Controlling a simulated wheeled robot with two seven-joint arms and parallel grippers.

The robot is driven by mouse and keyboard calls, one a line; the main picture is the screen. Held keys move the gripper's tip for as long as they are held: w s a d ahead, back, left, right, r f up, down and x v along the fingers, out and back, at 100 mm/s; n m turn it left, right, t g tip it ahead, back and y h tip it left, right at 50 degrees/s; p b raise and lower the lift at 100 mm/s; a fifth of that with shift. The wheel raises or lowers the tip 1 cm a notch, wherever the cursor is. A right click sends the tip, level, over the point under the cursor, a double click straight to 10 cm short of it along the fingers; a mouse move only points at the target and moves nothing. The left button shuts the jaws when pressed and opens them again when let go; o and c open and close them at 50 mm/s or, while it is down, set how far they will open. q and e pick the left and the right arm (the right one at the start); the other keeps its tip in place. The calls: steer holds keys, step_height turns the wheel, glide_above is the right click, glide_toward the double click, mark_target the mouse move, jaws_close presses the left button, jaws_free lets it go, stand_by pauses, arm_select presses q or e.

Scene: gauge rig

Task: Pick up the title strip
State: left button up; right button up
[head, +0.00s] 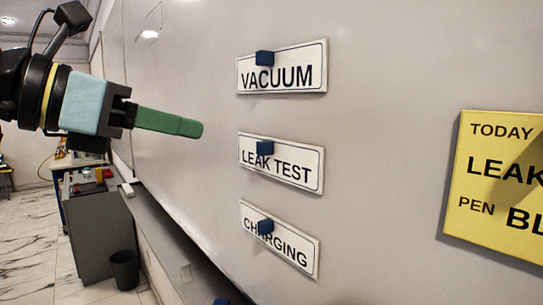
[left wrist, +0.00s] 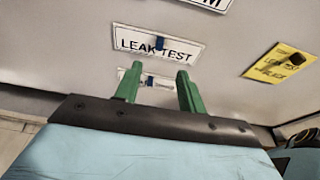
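Three white title strips with black letters sit on the whiteboard, each with a blue block on it: VACUUM (head: 290,77), LEAK TEST (head: 290,169) and CHARGING (head: 291,252). My left gripper (head: 200,129) has green fingers and is left of the strips, apart from them, at about the height between VACUUM and LEAK TEST. In the left wrist view its two fingers (left wrist: 157,84) stand apart with nothing held. There the LEAK TEST strip (left wrist: 135,42) shows beyond the fingertips, and the CHARGING strip is partly hidden behind the fingers. My right gripper is not seen.
A yellow card (head: 490,190) on the board at the right reads TODAY, LEAK and PEN, cut off by the frame. A ledge (head: 178,255) runs below the board. A grey cabinet (head: 100,235) and a dark bin (head: 124,270) stand at the lower left.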

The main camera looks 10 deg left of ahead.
arm_select(q)
steer(key=p, duration=0.1)
glide_toward(258, 148)
steer(key=w+d, duration=0.2)
steer(key=w, duration=0.1)
steer(key=p+x, duration=0.1)
steer(key=x, duration=0.1)
steer(key=p+x, duration=0.1)
steer(key=x, duration=0.2)
steer(key=shift+s+f, duration=0.2)
steer(key=shift+f, duration=0.15)
steer(key=shift+w+d+f, duration=0.2)
steer(key=shift+w+d, duration=0.1)
jaws_close()
